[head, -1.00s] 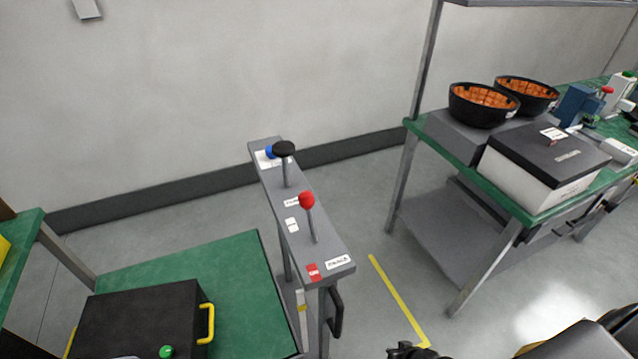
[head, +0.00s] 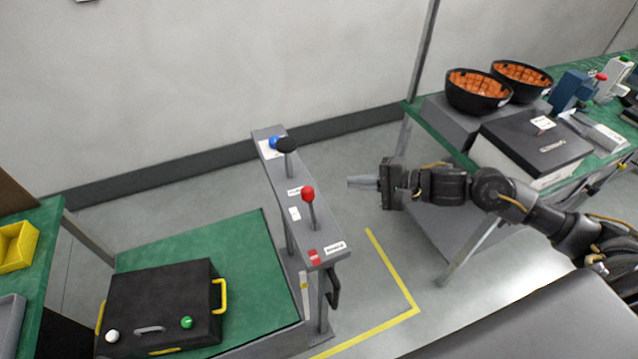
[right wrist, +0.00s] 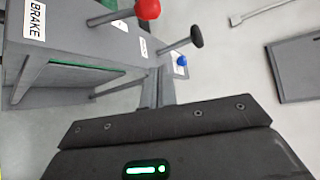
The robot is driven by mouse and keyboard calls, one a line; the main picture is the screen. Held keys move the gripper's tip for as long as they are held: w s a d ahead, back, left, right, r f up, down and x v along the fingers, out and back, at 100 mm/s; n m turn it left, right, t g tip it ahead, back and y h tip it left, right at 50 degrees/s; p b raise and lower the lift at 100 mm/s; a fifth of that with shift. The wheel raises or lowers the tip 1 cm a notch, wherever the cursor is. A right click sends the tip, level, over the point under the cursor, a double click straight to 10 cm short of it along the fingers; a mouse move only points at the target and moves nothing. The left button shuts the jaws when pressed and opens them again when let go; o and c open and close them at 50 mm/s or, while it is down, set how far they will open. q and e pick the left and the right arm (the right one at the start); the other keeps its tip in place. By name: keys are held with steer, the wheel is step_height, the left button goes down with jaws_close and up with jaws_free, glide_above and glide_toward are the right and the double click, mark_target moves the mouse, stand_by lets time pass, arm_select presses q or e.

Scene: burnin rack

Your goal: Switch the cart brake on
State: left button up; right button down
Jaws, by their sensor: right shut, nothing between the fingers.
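The cart's grey handle panel (head: 278,185) stands at the middle of the head view. It carries a red-knobbed lever (head: 308,195), a black-knobbed lever (head: 288,146) behind it and a blue knob (head: 274,142) at the far end. In the right wrist view, a BRAKE label (right wrist: 35,18) is on the panel's near end, and the red knob (right wrist: 147,8) shows at the top. My right gripper (head: 350,183) is shut and empty, pointing left, to the right of the red lever and apart from it. My left gripper is out of view.
The cart's green deck (head: 240,235) holds a black case (head: 165,290) with yellow handles. A bench (head: 440,125) with bowls and a box stands at right, behind my right arm. Yellow tape (head: 392,270) marks the floor. Yellow bin (head: 15,247) at left.

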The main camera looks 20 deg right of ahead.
mark_target(311, 209)
steer(key=shift+w+a, duration=0.1)
steer(key=p+x, duration=0.2)
steer(key=x, duration=0.8)
steer(key=shift+p, duration=0.3)
steer(key=s+p, duration=0.1)
steer(key=s+a+r, duration=0.1)
steer(key=s, duration=0.1)
steer(key=shift+r+p, duration=0.15)
steer(key=shift+p, duration=0.25)
steer(key=shift+s+a, duration=0.2)
steer(key=shift+s, duration=0.15)
steer(key=shift+w, duration=0.1)
